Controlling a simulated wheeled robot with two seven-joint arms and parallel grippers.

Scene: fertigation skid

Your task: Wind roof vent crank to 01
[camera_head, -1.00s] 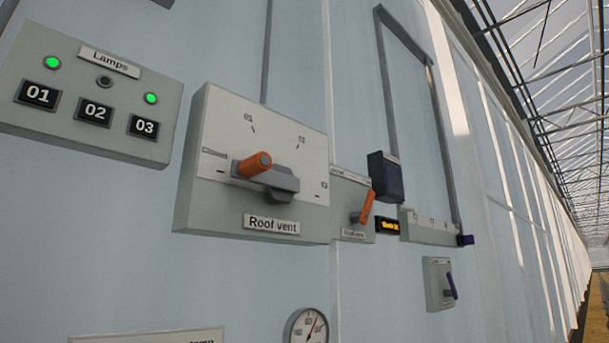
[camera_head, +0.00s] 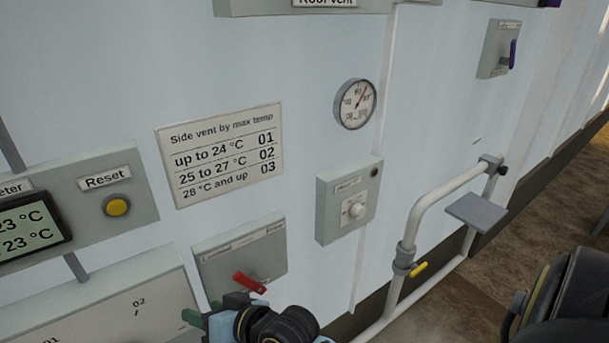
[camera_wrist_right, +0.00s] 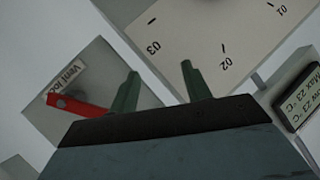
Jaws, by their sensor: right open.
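The roof vent box (camera_head: 300,5) shows only as a lower edge with a cut-off "Roof vent" label at the top of the head view. Its crank and numbers are out of view. My right gripper (camera_head: 197,318) is low in the head view, with green fingers pointing left, below a box with a red lever. In the right wrist view my right gripper (camera_wrist_right: 160,86) is open, its two green fingers apart with nothing between them. My left gripper is not in view.
The red lever (camera_head: 250,283) is close to my right gripper; in the wrist view its box (camera_wrist_right: 95,95) is beside one finger. A panel marked 01 to 03 (camera_wrist_right: 200,30) lies beyond the fingers. A pipe (camera_head: 408,235) stands out from the wall at right.

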